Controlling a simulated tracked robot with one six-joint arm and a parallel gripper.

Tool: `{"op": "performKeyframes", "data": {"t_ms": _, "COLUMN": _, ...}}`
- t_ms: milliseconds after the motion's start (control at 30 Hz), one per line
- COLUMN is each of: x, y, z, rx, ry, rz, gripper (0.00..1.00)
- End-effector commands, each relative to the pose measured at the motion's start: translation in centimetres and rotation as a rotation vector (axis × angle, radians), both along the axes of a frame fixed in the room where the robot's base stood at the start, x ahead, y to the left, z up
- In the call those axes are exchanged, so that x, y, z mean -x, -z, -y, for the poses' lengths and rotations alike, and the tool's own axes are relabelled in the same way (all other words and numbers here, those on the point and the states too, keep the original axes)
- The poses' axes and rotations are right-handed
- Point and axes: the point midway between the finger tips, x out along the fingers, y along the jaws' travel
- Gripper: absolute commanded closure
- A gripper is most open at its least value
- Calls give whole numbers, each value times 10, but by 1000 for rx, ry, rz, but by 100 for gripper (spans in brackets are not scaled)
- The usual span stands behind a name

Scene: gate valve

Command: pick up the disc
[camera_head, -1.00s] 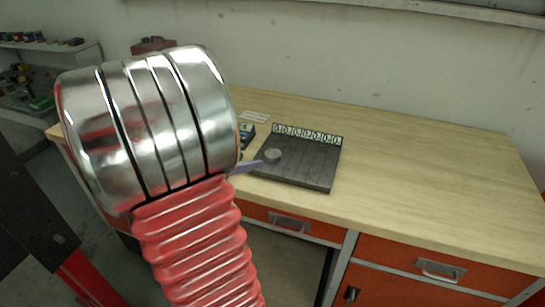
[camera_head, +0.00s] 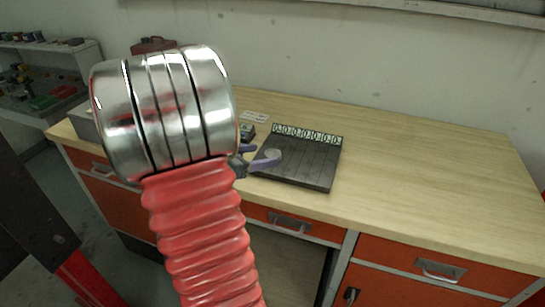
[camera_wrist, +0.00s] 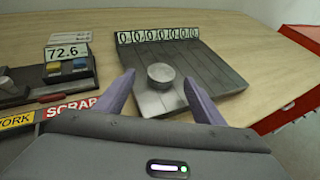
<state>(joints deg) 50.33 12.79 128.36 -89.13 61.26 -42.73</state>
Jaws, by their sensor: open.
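The disc (camera_wrist: 161,75) is a small round grey metal piece. It rests on the near left part of a dark grooved board (camera_wrist: 215,72). In the head view the disc (camera_head: 272,154) shows at the board's left side, just beyond my fingertips. My gripper (camera_wrist: 160,97) is open, with its two purple fingers on either side of the disc in the wrist view. I cannot tell whether they touch it. In the head view my gripper (camera_head: 262,157) shows beside my arm, which hides part of it.
The board carries a row of numbered "0" tiles (camera_wrist: 157,35) along its far edge. Left of it is a device with a "72.6" display (camera_wrist: 68,52) and coloured buttons. Labels reading "WORK" and "SCRAP" (camera_wrist: 70,108) lie nearer. The wooden bench (camera_head: 420,160) is clear to the right.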

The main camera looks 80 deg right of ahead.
Motion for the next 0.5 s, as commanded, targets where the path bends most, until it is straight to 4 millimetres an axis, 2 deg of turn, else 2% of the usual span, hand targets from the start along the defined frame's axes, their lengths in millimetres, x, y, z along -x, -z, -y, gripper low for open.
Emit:
{"op": "performKeyframes", "data": {"t_ms": 267, "x": 19, "y": 14, "z": 26, "rx": -1, "ry": 3, "rz": -1, "gripper": 37}}
{"op": "performKeyframes", "data": {"t_ms": 500, "x": 21, "y": 16, "z": 30, "rx": 0, "ry": 1, "rz": 0, "gripper": 37}}
